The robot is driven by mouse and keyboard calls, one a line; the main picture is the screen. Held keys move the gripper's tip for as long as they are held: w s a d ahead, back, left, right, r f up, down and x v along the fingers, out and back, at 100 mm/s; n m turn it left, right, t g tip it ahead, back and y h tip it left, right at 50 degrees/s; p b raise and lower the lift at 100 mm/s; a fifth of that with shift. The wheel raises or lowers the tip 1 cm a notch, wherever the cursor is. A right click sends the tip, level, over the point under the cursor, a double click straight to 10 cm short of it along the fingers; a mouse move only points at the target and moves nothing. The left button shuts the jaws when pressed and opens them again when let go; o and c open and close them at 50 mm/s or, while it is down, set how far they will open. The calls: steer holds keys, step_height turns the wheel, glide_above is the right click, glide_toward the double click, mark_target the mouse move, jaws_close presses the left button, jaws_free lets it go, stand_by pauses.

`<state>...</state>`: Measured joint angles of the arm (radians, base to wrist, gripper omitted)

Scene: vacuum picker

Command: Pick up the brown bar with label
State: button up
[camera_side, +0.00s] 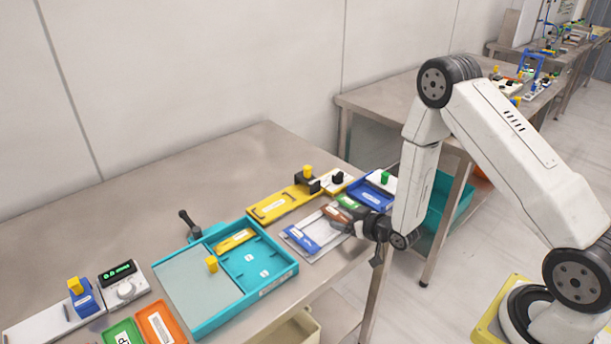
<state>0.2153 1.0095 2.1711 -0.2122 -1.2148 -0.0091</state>
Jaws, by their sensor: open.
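The brown bar with a label (334,213) lies on a grey plate (322,252) near the right end of the steel table, between a blue bar (301,239) and a green bar (347,202). My gripper (345,226) is low over the right side of this plate, its fingers close to the near end of the brown bar. It is open. I cannot tell whether the fingers touch the bar. The gripper and wrist hide part of the plate.
A turquoise tray (283,283) with a yellow bar (234,240) stands left of the plate. A yellow fixture (272,209) and a blue fixture (372,196) stand behind the plate. The table's front edge is close below my wrist. The table's back left is clear.

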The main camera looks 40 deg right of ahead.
mark_target(347, 221)
stand_by(0.3)
jaws_close()
steer(key=shift+r, duration=0.2)
step_height(347, 221, up, 10)
steer(key=shift+f, duration=0.15)
stand_by(0.8)
stand_by(0.6)
